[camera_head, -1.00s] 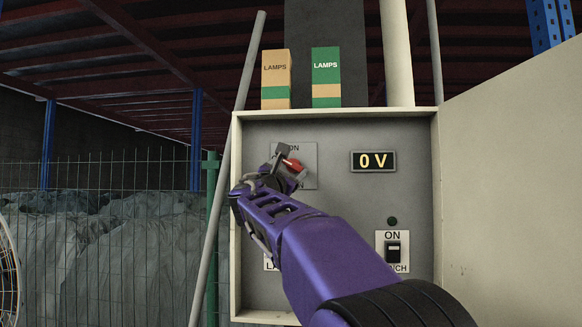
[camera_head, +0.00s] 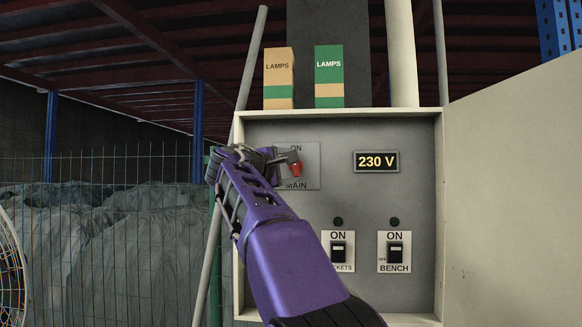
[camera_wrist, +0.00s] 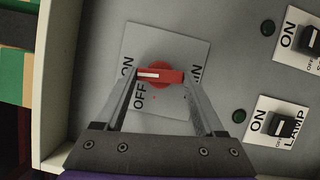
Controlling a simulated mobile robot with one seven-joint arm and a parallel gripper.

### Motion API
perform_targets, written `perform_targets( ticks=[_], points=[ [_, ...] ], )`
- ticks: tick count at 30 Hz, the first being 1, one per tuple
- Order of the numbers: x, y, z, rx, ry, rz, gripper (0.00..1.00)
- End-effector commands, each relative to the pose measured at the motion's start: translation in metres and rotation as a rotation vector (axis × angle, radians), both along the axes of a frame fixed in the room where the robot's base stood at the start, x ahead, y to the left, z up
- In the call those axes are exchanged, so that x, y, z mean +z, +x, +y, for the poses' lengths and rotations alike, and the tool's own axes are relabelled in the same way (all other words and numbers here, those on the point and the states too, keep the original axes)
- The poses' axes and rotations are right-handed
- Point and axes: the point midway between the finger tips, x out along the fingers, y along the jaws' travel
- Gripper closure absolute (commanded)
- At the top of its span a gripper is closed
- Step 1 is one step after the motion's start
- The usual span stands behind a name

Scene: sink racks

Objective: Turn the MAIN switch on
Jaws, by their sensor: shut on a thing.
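The MAIN switch is a red rotary knob (camera_head: 296,168) on a grey plate (camera_head: 312,178) at the upper left of the panel. It also shows in the wrist view (camera_wrist: 158,74), where its white mark points toward ON. My gripper (camera_head: 289,160) is shut on the knob, with one finger on each side in the wrist view (camera_wrist: 160,80). The voltage display (camera_head: 376,161) reads 230 V. My gripper hides part of the plate in the head view.
Below are the black SOCKETS (camera_head: 338,252) and BENCH (camera_head: 395,253) switches with dark lamps. A LAMP switch (camera_wrist: 282,125) shows in the wrist view. The open cabinet door (camera_head: 510,190) stands at right. Two LAMPS boxes (camera_head: 278,78) (camera_head: 329,77) stand on top. A wire fence is left.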

Motion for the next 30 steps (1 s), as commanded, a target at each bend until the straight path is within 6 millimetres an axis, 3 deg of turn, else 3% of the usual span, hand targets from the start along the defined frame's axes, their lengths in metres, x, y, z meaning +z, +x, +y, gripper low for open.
perform_targets(
  ticks=[12,29,30],
  points=[
    [0.0023,0.0000,-0.0002,0.000,0.144,-0.008,0.84],
    [0.0025,-0.0002,0.0001,0.001,0.166,-0.008,0.84],
    [0.0025,-0.0002,0.0001,0.001,0.166,-0.008,0.27]
  ],
)
